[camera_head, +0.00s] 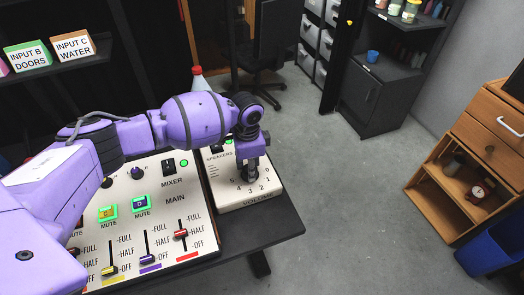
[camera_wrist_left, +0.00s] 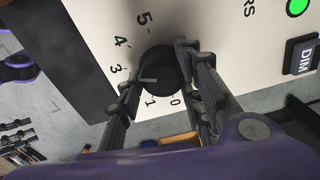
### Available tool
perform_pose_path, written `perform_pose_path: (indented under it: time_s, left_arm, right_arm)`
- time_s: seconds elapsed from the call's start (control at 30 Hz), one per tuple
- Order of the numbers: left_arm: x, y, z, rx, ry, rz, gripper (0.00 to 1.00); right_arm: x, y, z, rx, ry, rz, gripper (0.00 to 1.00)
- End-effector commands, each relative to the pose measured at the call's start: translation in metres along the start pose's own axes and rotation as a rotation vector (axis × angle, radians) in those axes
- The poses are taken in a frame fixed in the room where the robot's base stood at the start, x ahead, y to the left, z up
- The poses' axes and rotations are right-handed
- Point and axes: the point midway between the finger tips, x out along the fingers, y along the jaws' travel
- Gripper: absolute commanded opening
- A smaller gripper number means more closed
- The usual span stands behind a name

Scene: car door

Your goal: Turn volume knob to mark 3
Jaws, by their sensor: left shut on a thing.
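The volume knob (camera_wrist_left: 158,72) is a black round knob on a white speaker panel (camera_wrist_left: 80,18). In the left wrist view my left gripper (camera_wrist_left: 158,66) has one finger on each side of it and is shut on it. A light pointer line on the knob points left, toward the stretch between marks 1 and 3. Mark 2 is hidden behind a finger there; marks 0, 1, 3, 4 and 5 show. In the head view my left gripper (camera_head: 252,170) reaches down over the VOLUME dial and hides the knob. My right gripper is not in view.
The mixer panel (camera_head: 160,238) with sliders and lit mute buttons lies left of the speaker panel, under my left arm. The dark table edge (camera_head: 270,233) is close by. A red-capped bottle (camera_head: 199,80) stands behind the arm. Open floor lies to the right.

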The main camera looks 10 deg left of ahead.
Motion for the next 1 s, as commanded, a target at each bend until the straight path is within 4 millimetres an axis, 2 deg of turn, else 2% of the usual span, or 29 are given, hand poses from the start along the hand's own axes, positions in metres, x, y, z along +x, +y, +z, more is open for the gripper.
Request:
perform_pose_path:
  time_s: [0.2,0.47,0.5,0.57,0.6,0.87,1.0]
  left_arm:
    - [-0.002,0.003,-0.002,-0.057,0.001,0.005,0.08]
    - [0.002,0.004,-0.002,-0.069,0.0,0.009,0.08]
    - [0.002,0.004,-0.002,-0.069,0.0,0.009,0.4]
    - [0.002,0.004,-0.002,-0.069,0.0,0.009,0.47]
    - [0.002,0.004,-0.002,-0.069,0.0,0.008,0.5]
    - [0.001,0.002,-0.001,-0.07,0.0,0.005,0.5]
    - [-0.007,0.001,-0.001,-0.071,0.002,0.003,0.5]
  right_arm:
    - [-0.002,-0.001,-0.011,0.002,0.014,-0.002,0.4]
    - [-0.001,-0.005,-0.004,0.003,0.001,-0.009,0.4]
    - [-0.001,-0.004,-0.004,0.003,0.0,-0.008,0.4]
    - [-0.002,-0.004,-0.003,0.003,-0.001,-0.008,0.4]
    - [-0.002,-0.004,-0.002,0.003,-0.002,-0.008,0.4]
    - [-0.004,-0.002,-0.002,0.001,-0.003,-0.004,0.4]
    - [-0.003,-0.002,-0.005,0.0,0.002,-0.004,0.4]
